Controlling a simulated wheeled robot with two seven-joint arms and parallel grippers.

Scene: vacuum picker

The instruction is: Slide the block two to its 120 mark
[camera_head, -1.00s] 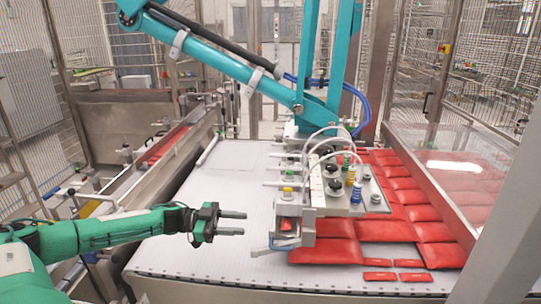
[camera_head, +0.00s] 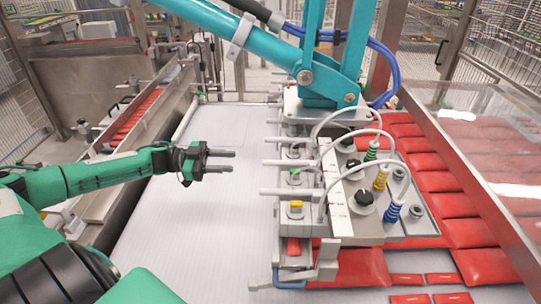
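The vacuum picker head (camera_head: 375,225) hangs from a teal arm over the right part of the conveyor. Several grey blocks with horizontal rods line its left side. The front block has a yellow top (camera_head: 295,206), and the one behind it has a green top (camera_head: 294,174). I cannot tell which is block two. A white strip with small marks (camera_head: 335,195) runs along the head beside the blocks; its numbers are too small to read. My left gripper (camera_head: 226,161) is open and empty, its fingers pointing right, left of the blocks and apart from them. My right gripper is not in view.
Red packets (camera_head: 450,205) cover the conveyor's right side, beside a clear guard panel. The white conveyor belt (camera_head: 190,230) is bare on the left. White hoses arch over the picker head. A metal side rail with red packets (camera_head: 137,115) stands at the left.

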